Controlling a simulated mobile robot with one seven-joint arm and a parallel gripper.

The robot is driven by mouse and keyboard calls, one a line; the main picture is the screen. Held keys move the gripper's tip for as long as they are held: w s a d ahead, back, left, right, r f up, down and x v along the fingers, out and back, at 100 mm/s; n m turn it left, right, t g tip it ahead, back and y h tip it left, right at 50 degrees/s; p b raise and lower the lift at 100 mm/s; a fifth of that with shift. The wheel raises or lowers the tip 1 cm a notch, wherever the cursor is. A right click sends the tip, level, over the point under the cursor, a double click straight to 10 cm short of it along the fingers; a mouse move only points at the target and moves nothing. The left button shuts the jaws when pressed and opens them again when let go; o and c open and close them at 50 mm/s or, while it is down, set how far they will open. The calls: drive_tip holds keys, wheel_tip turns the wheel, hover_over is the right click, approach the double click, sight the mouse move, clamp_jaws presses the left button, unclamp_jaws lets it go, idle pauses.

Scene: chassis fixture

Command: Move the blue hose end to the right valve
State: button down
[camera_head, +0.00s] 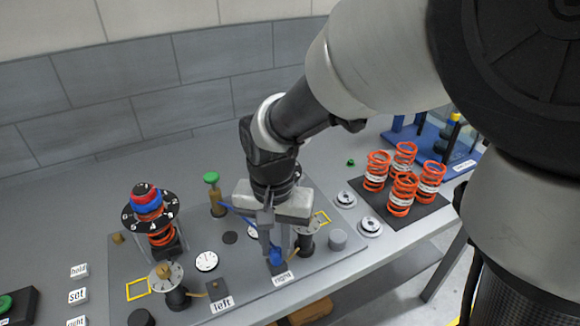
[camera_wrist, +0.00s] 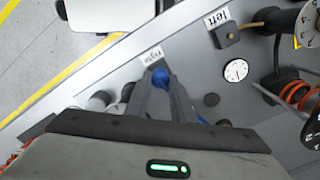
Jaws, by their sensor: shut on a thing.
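My gripper (camera_head: 270,248) points down over the grey fixture plate, its fingers shut on the blue hose end (camera_head: 277,257). The blue hose end also shows between the fingertips in the wrist view (camera_wrist: 160,77). It is right by the "right" label (camera_head: 282,279); whether it touches a port there I cannot tell. The blue hose (camera_head: 236,209) runs from near the green-knobbed brass post (camera_head: 213,192) to my gripper. The right valve (camera_head: 306,240) stands just right of my fingers and is partly hidden by them. The left valve (camera_head: 166,275) with its dial stands to the left.
A "left" label (camera_head: 222,304) and a dark port block (camera_head: 216,289) sit left of my gripper. A dial stack on an orange spring (camera_head: 160,234) stands farther left. Several orange springs stand on a black mat (camera_head: 370,207) at right. A small gauge (camera_head: 206,261) lies between.

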drive_tip(key=shift+f, duration=0.15)
idle(0.6)
drive_tip(key=c, duration=1.5)
unclamp_jaws()
drive_tip(key=shift+o, duration=0.2)
wheel_tip(320, 180, up, 7)
drive_tip(key=p, duration=0.6)
